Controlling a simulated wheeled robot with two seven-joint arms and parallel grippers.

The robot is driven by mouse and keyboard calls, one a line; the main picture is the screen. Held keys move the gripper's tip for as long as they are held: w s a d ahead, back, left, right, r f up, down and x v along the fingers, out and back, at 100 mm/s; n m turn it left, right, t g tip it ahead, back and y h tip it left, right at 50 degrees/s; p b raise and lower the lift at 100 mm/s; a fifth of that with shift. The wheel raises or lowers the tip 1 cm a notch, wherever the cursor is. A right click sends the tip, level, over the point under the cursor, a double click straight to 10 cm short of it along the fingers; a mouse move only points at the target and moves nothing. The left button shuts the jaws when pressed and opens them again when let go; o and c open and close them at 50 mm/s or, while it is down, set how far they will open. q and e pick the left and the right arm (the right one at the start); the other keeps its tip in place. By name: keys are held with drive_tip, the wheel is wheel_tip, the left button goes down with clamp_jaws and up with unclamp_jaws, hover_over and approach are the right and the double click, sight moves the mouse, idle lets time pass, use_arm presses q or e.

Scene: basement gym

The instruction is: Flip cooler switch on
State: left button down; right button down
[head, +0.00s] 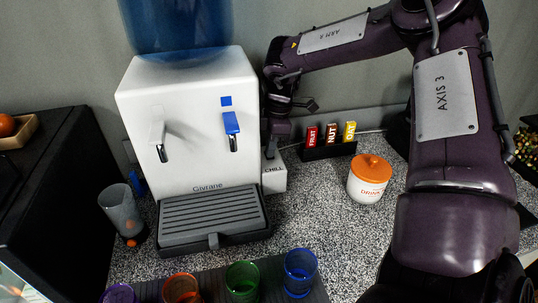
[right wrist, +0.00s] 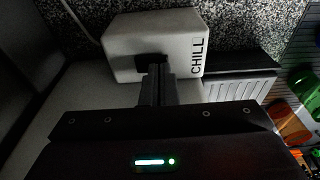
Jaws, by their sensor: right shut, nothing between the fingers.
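The white water cooler (head: 188,115) with a blue bottle (head: 178,25) on top stands on the speckled counter. A small white box marked CHILL (head: 274,182) sits against its right side; it also shows in the right wrist view (right wrist: 130,40). A dark piece (right wrist: 150,60), which may be the switch, shows on the box at the fingertips. My right gripper (head: 270,152) is shut and empty, pointing down at the box; its fingers show in the right wrist view (right wrist: 157,82). They look touching or very close. The switch's position is hidden. My left gripper is not in view.
The drip tray (head: 212,215) juts from the cooler's front. Several coloured glasses (head: 242,280) stand on a dark mat in front. An orange-lidded jar (head: 369,178) and a rack of bars (head: 328,150) stand to the right. A grey tumbler (head: 120,205) stands left of the cooler.

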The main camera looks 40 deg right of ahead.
drive_tip(key=shift+s+f, duration=0.1)
drive_tip(key=shift+f, duration=0.2)
drive_tip(key=shift+r, duration=0.2)
drive_tip(key=shift+r+p, duration=0.3)
drive_tip(key=shift+r, duration=0.2)
drive_tip(key=shift+r+p, duration=1.6)
drive_tip(key=shift+r, duration=1.3)
drive_tip(key=shift+f, duration=0.1)
